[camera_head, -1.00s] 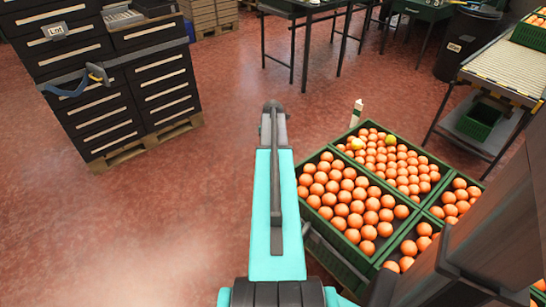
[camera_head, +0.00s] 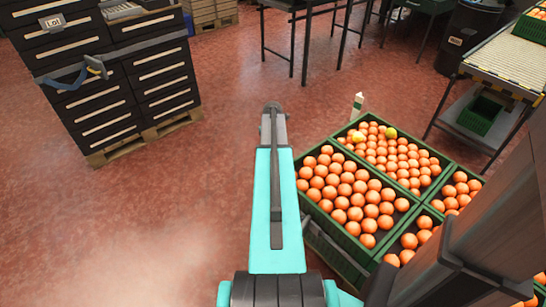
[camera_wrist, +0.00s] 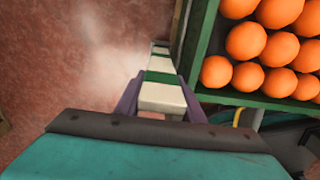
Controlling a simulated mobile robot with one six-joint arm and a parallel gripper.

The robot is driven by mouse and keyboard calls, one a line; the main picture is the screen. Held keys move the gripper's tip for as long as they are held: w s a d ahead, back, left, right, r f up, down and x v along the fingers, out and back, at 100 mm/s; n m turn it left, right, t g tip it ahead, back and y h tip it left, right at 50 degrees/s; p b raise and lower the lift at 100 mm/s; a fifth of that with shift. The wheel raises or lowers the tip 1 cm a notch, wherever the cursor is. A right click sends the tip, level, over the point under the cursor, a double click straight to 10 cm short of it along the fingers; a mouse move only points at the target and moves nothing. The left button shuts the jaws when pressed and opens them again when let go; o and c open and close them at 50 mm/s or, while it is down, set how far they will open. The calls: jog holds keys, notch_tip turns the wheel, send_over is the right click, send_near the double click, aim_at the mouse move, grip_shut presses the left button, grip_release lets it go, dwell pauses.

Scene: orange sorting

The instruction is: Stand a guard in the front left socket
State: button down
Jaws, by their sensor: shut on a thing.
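My gripper (camera_wrist: 160,105) is shut on a guard (camera_wrist: 161,94), a white post with green bands, in the wrist view. The guard reaches away from the fingers along the outside of a green crate wall (camera_wrist: 198,45), over or close to the red floor. I cannot tell whether it touches the crate. In the head view my teal arm hides the gripper and the held guard. Another white and green post (camera_head: 357,105) stands upright at the far corner of the orange crates. The front left socket cannot be made out in either view.
Green crates (camera_head: 319,217) full of oranges stand on the right, with two yellowish fruits in the far one. A black drawer cabinet (camera_head: 125,85) stands at the left, a roller conveyor (camera_head: 505,65) at the far right. The red floor (camera_head: 200,220) between is clear.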

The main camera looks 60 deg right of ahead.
jog(key=c, duration=1.1)
grip_release()
jog(key=shift+r, duration=0.1)
notch_tip(320, 180, up, 14)
jog(key=p, duration=0.2)
jog(key=shift+f, duration=0.2)
jog(key=shift+r, duration=0.1)
notch_tip(320, 180, up, 7)
jog(key=p, duration=0.5)
jog(key=shift+p, duration=0.4)
dwell(0.6)
